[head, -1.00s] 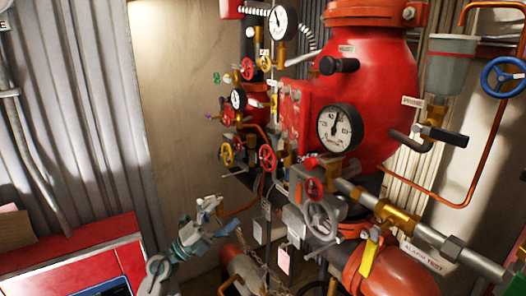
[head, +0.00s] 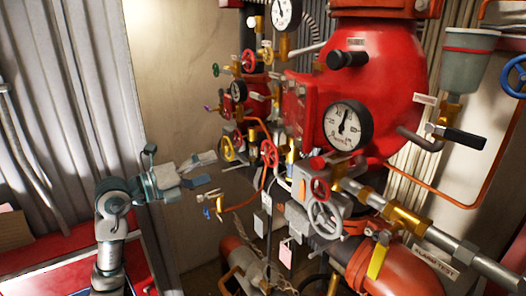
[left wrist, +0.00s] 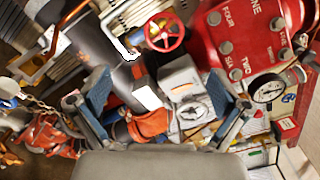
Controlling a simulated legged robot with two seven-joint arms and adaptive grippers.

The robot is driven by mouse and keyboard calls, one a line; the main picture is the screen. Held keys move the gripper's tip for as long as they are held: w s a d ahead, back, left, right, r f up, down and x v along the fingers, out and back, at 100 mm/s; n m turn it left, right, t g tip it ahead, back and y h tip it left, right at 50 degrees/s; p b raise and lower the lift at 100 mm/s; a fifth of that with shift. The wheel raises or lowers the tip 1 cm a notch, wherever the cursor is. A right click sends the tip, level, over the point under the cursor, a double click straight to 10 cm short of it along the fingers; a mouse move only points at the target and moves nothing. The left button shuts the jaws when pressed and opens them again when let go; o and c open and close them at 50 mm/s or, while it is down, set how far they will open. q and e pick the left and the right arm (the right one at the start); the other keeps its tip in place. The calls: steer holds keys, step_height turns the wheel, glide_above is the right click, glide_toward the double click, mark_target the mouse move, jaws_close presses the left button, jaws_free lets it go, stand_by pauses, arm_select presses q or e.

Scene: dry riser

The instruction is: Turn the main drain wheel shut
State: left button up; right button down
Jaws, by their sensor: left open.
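Several handwheels show on the red valve assembly, and I cannot read which is the main drain wheel. In the head view a grey wheel (head: 325,218) sits low in the middle, with a small red wheel (head: 319,188) just above it. My right gripper is not in view.
A large gauge (head: 348,125) sits on the red valve body. A blue wheel (head: 515,75) and grey cup (head: 468,60) are at right. Pipes and a hanging chain crowd the bottom. A red case (head: 60,245) stands at lower left. The bare wall behind my gripper leaves some room.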

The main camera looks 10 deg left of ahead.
mark_target(266, 154)
arm_select(q)
steer(key=p+x, duration=0.1)
steer(key=x, duration=0.4)
steer(key=p+x, duration=0.1)
steer(key=x, duration=0.3)
steer(key=s+d+p+x, duration=0.1)
steer(key=p+x, duration=0.1)
steer(key=x, duration=0.3)
steer(key=shift+w+d+r, duration=0.2)
steer(key=shift+d, duration=0.1)
steer(key=shift+w+d+f, duration=0.1)
steer(key=shift+w+d, duration=0.1)
steer(key=shift+w, duration=0.4)
steer(key=shift+w+a+f, duration=0.1)
steer(key=shift+w+a, duration=0.05)
steer(key=shift+a, duration=0.15)
steer(key=shift+d, duration=0.25)
steer(key=c, duration=0.8)
steer(key=shift+d, duration=0.1)
steer(key=shift+c, duration=1.4)
